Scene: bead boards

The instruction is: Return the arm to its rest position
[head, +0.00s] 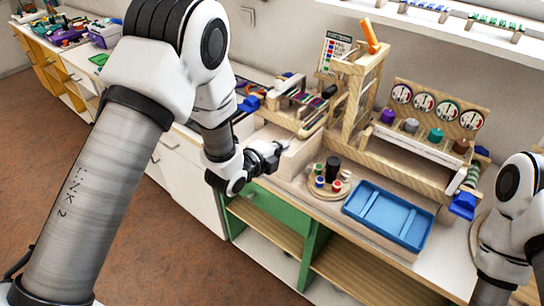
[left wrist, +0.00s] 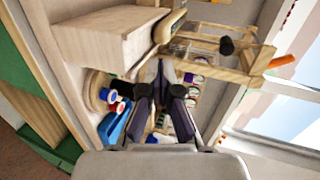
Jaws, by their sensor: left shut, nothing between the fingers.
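My left arm (head: 105,170) reaches in from the left and crosses the front of the counter. My left gripper (head: 283,148) is shut and empty beside a pale wooden block (head: 300,150) at the counter's front. In the left wrist view the gripper (left wrist: 161,72) points past that block (left wrist: 105,40), with its dark fingers close together. Part of my right arm (head: 510,220) shows at the right edge; its gripper is not visible.
A round wooden board (head: 316,190) with small coloured pots and a blue tray (head: 388,217) lie right of the gripper. A wooden frame (head: 357,95) with an orange handle and a dial panel (head: 437,108) stand behind. The floor (head: 40,130) at left is clear.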

